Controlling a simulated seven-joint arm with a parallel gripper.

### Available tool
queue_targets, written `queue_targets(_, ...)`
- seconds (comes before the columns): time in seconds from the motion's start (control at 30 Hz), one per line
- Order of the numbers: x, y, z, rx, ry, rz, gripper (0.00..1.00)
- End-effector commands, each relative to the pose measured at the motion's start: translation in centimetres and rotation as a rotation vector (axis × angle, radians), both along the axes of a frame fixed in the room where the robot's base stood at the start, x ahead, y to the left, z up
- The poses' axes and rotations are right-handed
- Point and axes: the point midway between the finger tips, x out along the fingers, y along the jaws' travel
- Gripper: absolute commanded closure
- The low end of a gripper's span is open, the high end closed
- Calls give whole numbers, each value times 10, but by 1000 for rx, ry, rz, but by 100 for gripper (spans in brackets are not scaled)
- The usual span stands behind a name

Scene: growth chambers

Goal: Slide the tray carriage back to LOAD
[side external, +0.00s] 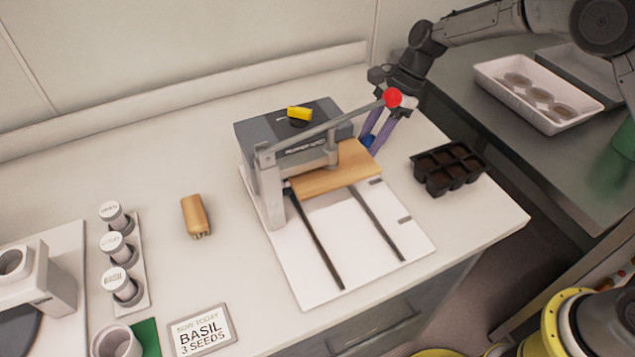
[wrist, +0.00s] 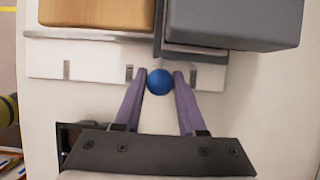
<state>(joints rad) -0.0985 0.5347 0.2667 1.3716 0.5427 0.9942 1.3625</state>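The tray carriage (side external: 335,170) is a wooden block on two dark rails, at the press end, partly under the press frame. It also shows at the upper left of the wrist view (wrist: 95,20). A blue ball knob (wrist: 160,82) shows beside the carriage and press, and a bit of blue (side external: 368,141) shows at the carriage's far edge. My gripper (side external: 372,135) has purple fingers and reaches down on the carriage's far side. In the wrist view its fingertips (wrist: 160,75) flank the knob closely on both sides, with no clear gap. How the knob joins the carriage is hidden.
The grey press (side external: 285,135) has a lever ending in a red ball (side external: 393,98), close to my arm. A black cell tray (side external: 447,167) stands at right. The white base (side external: 345,235) has bare rails toward the front. A tan handled tool (side external: 195,215) lies at left.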

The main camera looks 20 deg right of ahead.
Motion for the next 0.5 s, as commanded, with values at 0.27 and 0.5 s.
queue_targets(0.27,-2,0,1,0,0,0,91)
queue_targets(0.5,-16,0,1,1,-1,0,91)
